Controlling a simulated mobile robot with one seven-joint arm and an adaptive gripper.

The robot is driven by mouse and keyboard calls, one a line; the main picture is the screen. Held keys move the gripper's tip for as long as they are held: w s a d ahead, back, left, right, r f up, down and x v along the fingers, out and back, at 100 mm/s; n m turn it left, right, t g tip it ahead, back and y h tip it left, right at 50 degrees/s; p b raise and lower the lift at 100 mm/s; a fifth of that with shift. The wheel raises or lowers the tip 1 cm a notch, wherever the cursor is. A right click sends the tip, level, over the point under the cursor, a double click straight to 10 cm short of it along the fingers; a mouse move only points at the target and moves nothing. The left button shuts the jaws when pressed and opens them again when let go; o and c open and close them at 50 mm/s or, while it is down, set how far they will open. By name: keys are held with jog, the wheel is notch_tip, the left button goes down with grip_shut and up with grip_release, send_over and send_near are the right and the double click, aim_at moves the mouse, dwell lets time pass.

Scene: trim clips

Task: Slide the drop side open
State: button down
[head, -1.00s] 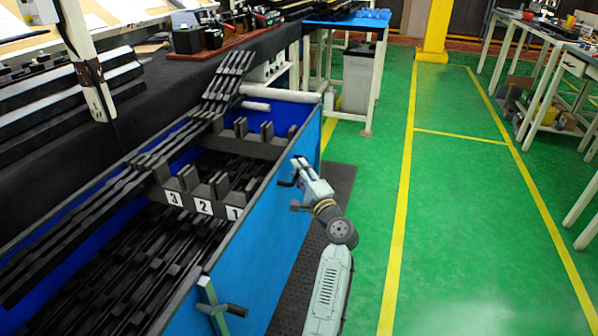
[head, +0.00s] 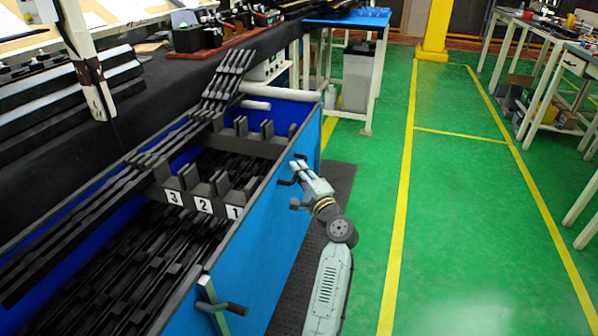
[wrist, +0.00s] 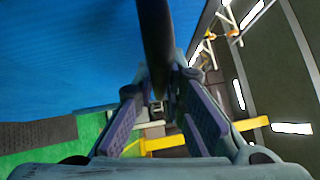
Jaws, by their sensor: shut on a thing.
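The drop side is the blue side panel (head: 262,232) of a large bin, facing the green aisle. It stands upright and looks closed, and it fills the upper left of the wrist view (wrist: 65,50). A dark handle (head: 285,183) sticks out near its far end. My gripper (head: 297,172) is at this handle, on the aisle side of the panel. In the wrist view a dark bar (wrist: 154,35) runs between the fingers of my gripper (wrist: 163,92), which is shut on it. The exact contact is partly hidden. A second dark handle (head: 232,308) is at the near end.
Dark long parts lie inside the bin, with a divider numbered 3, 2, 1 (head: 203,205) across it. A dark mat (head: 338,185) lies beside the panel. The green floor (head: 460,220) to the right is clear. A blue-topped table (head: 350,20) stands beyond.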

dwell(0.4)
notch_tip(320, 180, down, 16)
jog(key=b, duration=1.4)
jog(key=shift+f, duration=0.15)
jog(key=c, duration=1.7)
grip_release()
jog(key=shift+o, duration=0.2)
send_near(291, 175)
jog(key=x, duration=0.4)
